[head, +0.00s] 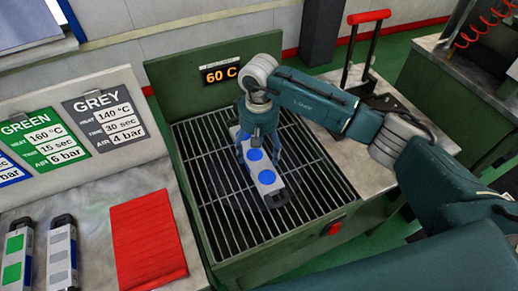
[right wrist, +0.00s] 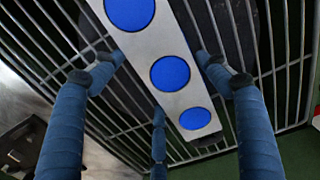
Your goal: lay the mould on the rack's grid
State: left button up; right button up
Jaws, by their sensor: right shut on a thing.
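The mould (head: 267,178) is a pale grey bar with blue discs and dark ends. It lies lengthwise at or just above the rack's grid (head: 318,188); whether it touches the bars I cannot tell. My right gripper (head: 261,150) comes from above and is shut on the mould, hiding its far part. In the right wrist view, the mould (right wrist: 178,98) runs slantwise between the blue fingers of my gripper (right wrist: 155,82), with grid bars beneath. My left gripper is out of view.
The green rack frame (head: 290,255) carries a 60 C display (head: 220,73) at the back and a red button (head: 334,229) in front. A red mat (head: 147,240) and other moulds (head: 62,255) lie on the left counter. Much of the grid is bare.

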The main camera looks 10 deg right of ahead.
jog(key=shift+w, duration=0.1)
jog(key=o, duration=1.9)
jog(key=shift+o, duration=0.2)
jog(key=shift+r, duration=0.2)
notch_tip(320, 180, up, 12)
jog(key=b, duration=0.4)
